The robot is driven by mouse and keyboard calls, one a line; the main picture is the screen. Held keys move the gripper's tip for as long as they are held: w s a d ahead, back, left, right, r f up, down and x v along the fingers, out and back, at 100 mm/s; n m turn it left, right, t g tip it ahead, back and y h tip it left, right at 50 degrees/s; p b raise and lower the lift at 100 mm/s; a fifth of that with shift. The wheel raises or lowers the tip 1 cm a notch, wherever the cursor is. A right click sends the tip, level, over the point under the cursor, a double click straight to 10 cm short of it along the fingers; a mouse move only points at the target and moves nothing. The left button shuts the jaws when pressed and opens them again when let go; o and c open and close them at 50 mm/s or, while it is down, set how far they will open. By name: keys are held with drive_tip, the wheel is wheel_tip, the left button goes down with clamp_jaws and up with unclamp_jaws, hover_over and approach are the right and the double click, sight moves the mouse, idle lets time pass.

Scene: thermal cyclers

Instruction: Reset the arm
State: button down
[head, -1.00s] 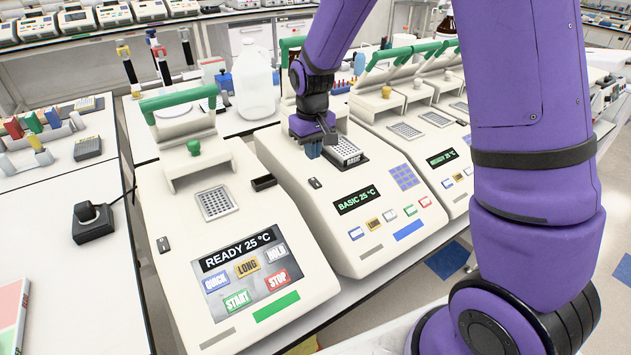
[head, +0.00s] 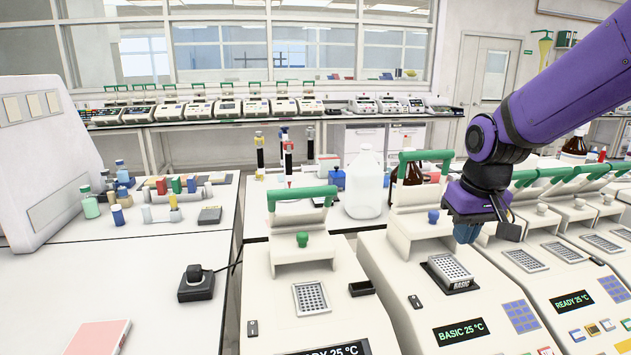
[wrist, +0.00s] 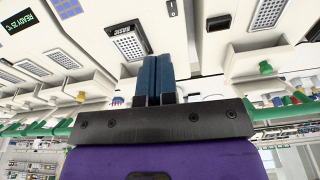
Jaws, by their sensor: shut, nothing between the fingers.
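My gripper (head: 467,232) hangs from my purple arm over the thermal cycler labelled BASIC (head: 408,292), in the head view. Its blue fingers are together and hold nothing. They are just above and right of that cycler's well block (head: 450,268), whose lid is open. In the wrist view the shut blue fingers (wrist: 154,75) point toward the cyclers, with the BASIC block (wrist: 128,44) beside their tips. I cannot tell whether the fingers touch anything.
Another open cycler (head: 270,300) with a green lid bar stands to the left, and more (head: 545,285) stand to the right. A clear jug (head: 364,185) and brown bottles stand behind. A side bench (head: 150,265) holds a black device (head: 196,284) and small bottles.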

drive_tip(key=s+d+r+t, duration=0.1)
drive_tip(key=s+r, duration=0.2)
drive_tip(key=s, duration=0.3)
drive_tip(key=s+d+r+m+t, duration=0.1)
drive_tip(key=s+r, duration=0.1)
drive_tip(key=s, duration=0.5)
drive_tip(key=s+d+r+t, duration=0.1)
drive_tip(key=s+r, duration=0.2)
drive_tip(key=s, duration=0.4)
drive_tip(key=shift+d+r, duration=0.25)
drive_tip(key=shift+r, duration=0.1)
drive_tip(key=shift+w, duration=0.1)
drive_tip(key=w+a+f+n+g, duration=0.1)
drive_tip(key=w+a+f+n, duration=0.1)
drive_tip(key=w+f+n, duration=0.3)
drive_tip(key=w+a+f+n+g, duration=0.1)
drive_tip(key=w+f+n, duration=0.4)
drive_tip(key=w, duration=0.8)
drive_tip(key=w+a+f+n+g, duration=0.1)
drive_tip(key=w+a+f+n, duration=0.2)
drive_tip(key=w+n, duration=0.6)
wheel_tip(320, 180, down, 3)
drive_tip(key=shift+a+r+n+g, duration=0.1)
drive_tip(key=shift+a+n+g, duration=0.1)
drive_tip(key=shift+n+g, duration=0.15)
drive_tip(key=shift+s, duration=0.1)
